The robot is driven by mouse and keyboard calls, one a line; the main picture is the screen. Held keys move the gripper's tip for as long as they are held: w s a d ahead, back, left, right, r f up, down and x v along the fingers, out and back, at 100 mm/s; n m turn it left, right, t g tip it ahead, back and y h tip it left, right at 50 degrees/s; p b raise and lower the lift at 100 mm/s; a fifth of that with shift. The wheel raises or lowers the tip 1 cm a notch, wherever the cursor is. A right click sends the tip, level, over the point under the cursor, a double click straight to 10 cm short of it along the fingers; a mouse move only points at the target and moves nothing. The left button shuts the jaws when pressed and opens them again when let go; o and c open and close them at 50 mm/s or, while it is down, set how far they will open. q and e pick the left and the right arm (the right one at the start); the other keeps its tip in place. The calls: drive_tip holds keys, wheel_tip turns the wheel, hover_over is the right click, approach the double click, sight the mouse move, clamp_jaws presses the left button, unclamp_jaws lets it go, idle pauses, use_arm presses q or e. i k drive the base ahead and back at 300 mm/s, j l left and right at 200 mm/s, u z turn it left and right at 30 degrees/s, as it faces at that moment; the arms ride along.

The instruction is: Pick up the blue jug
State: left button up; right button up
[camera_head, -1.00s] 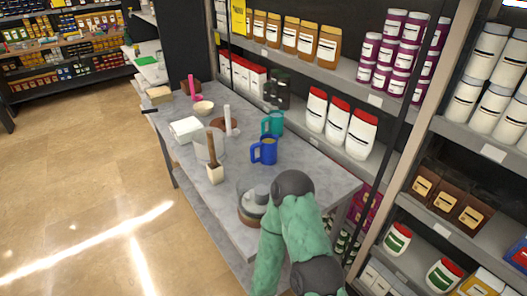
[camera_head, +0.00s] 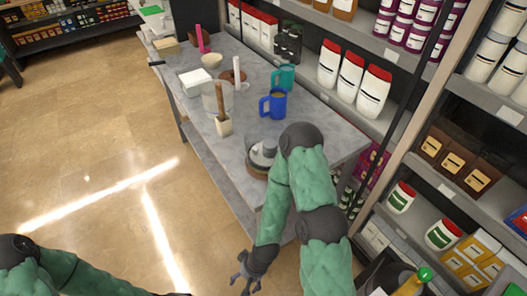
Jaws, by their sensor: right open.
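The blue jug (camera_head: 275,104) stands upright on the grey table, its handle facing left and something yellowish inside it. A teal jug (camera_head: 284,77) stands just behind it. My right gripper (camera_head: 243,284) is open and empty. It hangs low in front of the table's near end, well apart from the blue jug. My left arm comes in at the lower left; its gripper is outside the picture.
On the grey table (camera_head: 226,161) are a glass beaker (camera_head: 210,98), a wooden-handled brush (camera_head: 222,115), a white box (camera_head: 196,82), a bowl (camera_head: 211,60) and a round grey device (camera_head: 264,151) at the near end. Stocked shelves line the back and right.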

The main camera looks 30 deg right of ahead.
sight(278, 98)
drive_tip(key=i+j+z, duration=0.45)
drive_tip(key=i+j, duration=0.95)
drive_tip(key=j, duration=0.15)
